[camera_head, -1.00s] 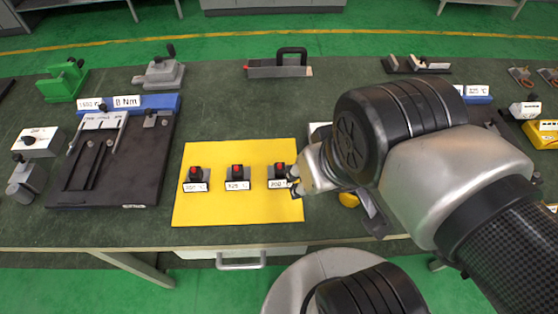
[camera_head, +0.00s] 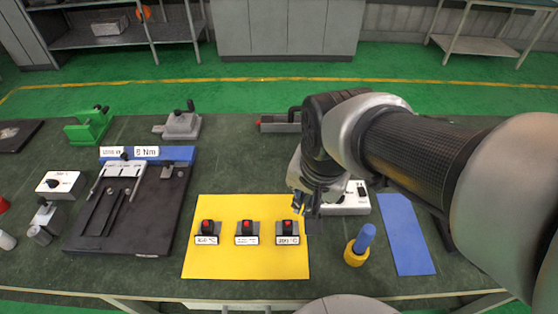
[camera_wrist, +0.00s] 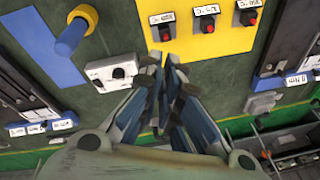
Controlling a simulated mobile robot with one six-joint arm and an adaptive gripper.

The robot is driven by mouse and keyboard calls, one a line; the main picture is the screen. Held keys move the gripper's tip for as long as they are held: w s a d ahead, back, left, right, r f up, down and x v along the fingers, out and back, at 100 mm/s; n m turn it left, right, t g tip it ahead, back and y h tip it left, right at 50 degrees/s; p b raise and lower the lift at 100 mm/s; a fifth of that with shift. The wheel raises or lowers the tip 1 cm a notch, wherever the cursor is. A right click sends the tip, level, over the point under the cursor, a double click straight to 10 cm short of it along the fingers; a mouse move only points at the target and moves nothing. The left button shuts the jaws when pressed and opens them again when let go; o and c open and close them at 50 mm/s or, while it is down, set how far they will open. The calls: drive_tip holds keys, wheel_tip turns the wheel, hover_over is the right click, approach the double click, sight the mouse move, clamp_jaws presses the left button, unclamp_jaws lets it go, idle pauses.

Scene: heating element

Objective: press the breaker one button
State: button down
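Three small grey units with black housings and red buttons stand in a row on a yellow mat (camera_head: 245,268): left button (camera_head: 206,226), middle button (camera_head: 246,226) and right button (camera_head: 287,226). Their white labels seem to show temperatures; none readably says breaker one. They also appear at the top of the wrist view, including a red button (camera_wrist: 209,27). A white box with dark controls (camera_head: 349,199) stands right of the mat, partly behind my arm; it also shows in the wrist view (camera_wrist: 112,70). My gripper (camera_head: 303,207) is above the mat's right edge, near the right unit. Its fingers look shut and empty (camera_wrist: 162,62).
A blue peg in a yellow base (camera_head: 356,254) and a blue mat (camera_head: 404,235) lie to the right. A dark fixture board (camera_head: 128,222) stands left of the yellow mat. A green fixture (camera_head: 88,128) and grey vise (camera_head: 181,125) stand behind. The table's middle is mostly clear.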

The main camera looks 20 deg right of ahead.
drive_tip(key=w+m+g+p, duration=0.1)
drive_tip(key=w+m+p, duration=0.3)
drive_tip(key=w+m, duration=0.15)
drive_tip(key=m+g+p, duration=0.2)
drive_tip(key=m+p, duration=0.3)
drive_tip(key=m, duration=0.3)
hover_over(288, 223)
drive_tip(key=d, duration=0.1)
wheel_tip(288, 223, down, 6)
drive_tip(key=shift+d+f, duration=0.2)
drive_tip(key=shift+f, duration=0.05)
wheel_tip(288, 223, down, 14)
drive_tip(key=b, duration=0.3)
